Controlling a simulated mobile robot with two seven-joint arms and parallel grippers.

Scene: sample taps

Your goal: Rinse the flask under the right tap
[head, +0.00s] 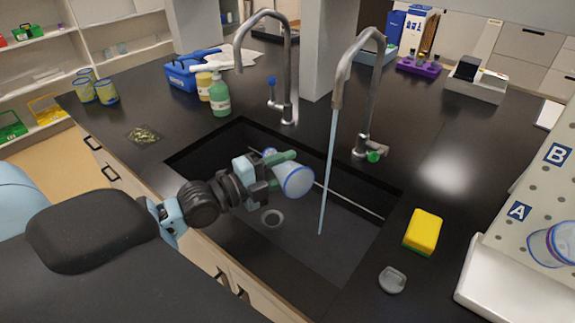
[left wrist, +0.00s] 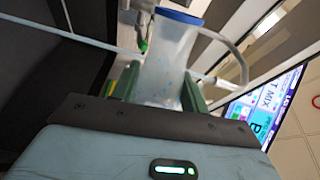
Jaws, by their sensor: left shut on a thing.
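My left gripper (head: 276,168) is shut on a clear flask (head: 295,179) with a blue rim, over the sink. The flask is tilted, its blue rim facing right. In the left wrist view the flask (left wrist: 172,58) sits between the green fingers. The right tap (head: 345,75) has a green knob (head: 374,156), and a stream of water (head: 327,175) runs from its spout into the sink. The flask is left of the stream in the head view, with a gap between them. My right gripper is not in view.
The left tap (head: 288,70), with a blue knob, shows no water. A yellow sponge (head: 423,230) and grey stopper (head: 392,280) lie right. A labelled pegboard (head: 510,240) stands far right.

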